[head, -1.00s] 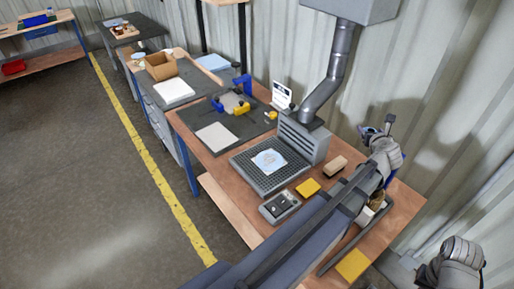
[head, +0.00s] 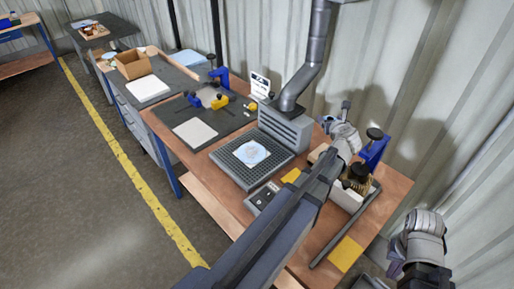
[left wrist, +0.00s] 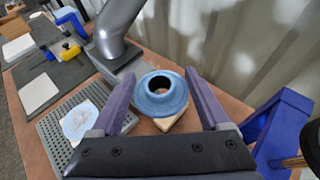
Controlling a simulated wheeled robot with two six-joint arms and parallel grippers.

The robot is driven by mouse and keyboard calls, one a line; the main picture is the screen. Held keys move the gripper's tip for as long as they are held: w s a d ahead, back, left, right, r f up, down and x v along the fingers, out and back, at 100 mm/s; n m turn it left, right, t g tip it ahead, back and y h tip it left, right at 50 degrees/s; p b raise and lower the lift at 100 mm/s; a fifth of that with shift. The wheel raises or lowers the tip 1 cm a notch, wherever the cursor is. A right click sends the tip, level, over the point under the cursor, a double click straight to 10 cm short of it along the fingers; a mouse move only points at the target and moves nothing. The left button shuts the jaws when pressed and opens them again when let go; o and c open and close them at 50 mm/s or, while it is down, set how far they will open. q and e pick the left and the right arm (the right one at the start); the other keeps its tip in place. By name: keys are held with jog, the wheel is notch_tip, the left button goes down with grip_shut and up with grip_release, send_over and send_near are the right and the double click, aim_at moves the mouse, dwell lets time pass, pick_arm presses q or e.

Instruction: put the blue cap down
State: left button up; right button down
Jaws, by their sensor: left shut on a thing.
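The blue cap (left wrist: 176,103) is a blue ring with a dark round hole, seen in the left wrist view between the two purple-grey fingers of my left gripper (left wrist: 160,100). The left gripper is shut on it. In the head view my left gripper (head: 335,122) is over the back right of the workbench, near the wall. The cap is too small there to make out clearly. I cannot tell its exact height above the bench. My right arm's wrist (head: 425,235) is at the lower right, off the bench; its fingers do not show clearly.
A beige block (left wrist: 178,124) shows just below the cap. A perforated grey tray (head: 226,172) with a pale blue disc and a grey extraction duct (head: 318,55) stand left. A blue stand (head: 375,150), a white bin with a brush (head: 343,198) and a yellow pad (head: 346,254) are right.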

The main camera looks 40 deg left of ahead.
pick_arm(q)
notch_tip(320, 180, down, 14)
jog(key=b, duration=1.3)
jog(key=s+d+f+n+g+y+b, duration=0.3)
jog(key=s+d+n+g, duration=0.3)
jog(key=s+d, duration=0.5)
jog(key=s+y, duration=0.1)
jog(key=s, duration=0.3)
jog(key=shift+s+d+n, duration=0.25)
jog(key=shift+d+n, duration=0.05)
jog(key=shift+d, duration=0.05)
jog(key=shift+f+g, duration=0.2)
jog(key=shift+g, duration=0.1)
notch_tip(320, 180, down, 6)
jog(key=b, duration=0.6)
jog(key=shift+f, duration=0.2)
notch_tip(320, 180, down, 4)
jog(key=b, duration=0.4)
jog(key=shift+r, duration=0.3)
